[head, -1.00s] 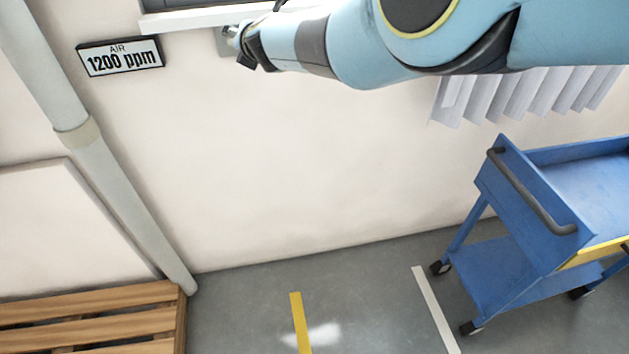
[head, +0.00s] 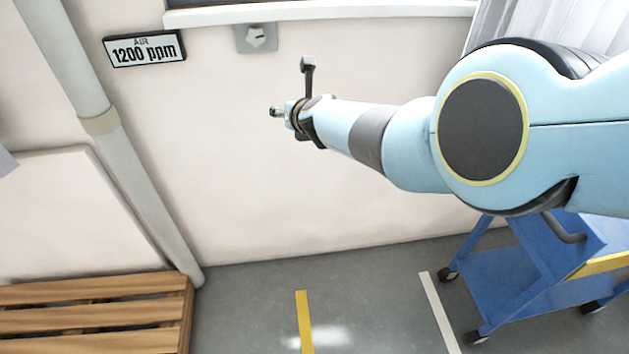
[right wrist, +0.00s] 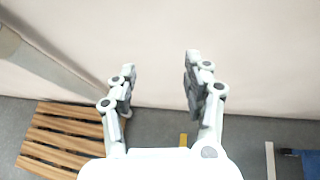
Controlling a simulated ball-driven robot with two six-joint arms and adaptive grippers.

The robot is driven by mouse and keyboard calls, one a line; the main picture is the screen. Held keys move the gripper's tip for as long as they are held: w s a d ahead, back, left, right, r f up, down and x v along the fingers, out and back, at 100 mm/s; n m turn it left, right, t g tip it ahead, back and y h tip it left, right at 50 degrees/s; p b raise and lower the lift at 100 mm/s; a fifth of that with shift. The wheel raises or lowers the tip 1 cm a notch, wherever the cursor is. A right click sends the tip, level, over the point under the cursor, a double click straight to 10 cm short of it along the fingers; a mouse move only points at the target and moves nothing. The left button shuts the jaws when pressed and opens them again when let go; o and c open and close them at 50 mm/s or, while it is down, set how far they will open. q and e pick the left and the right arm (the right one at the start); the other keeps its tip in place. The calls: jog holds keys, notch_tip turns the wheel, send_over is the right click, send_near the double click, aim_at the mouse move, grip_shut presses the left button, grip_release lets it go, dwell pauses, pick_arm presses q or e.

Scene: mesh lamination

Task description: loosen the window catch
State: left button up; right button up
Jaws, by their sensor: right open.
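The knob's finer shape is too small to tell. My right gripper (head: 276,112) is below and slightly right of the plate, apart from it in the picture. In the right wrist view my right gripper (right wrist: 160,72) has its two fingers spread wide, with nothing between them but the plain wall. The catch does not show in that view. My left gripper is not in view.
The window sill (head: 320,14) runs along the top. An air sign (head: 145,49) reads 1200 ppm, beside a grey pipe (head: 125,160). A wooden pallet (head: 95,315) lies at lower left, a blue trolley (head: 510,280) at lower right. The wall between is bare.

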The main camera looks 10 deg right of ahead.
jog(key=s+d+f+n+g+b, duration=0.1)
jog(key=s+d+f+n, duration=0.1)
jog(key=f, duration=0.4)
jog(key=s+d+f+n+b, duration=0.1)
jog(key=s+d+f+n, duration=0.1)
jog(key=s+f+n, duration=0.2)
notch_tip(320, 180, down, 4)
jog(key=shift+s+d+r+g, duration=0.2)
jog(key=shift+s+g, duration=0.2)
jog(key=shift+s, duration=0.6)
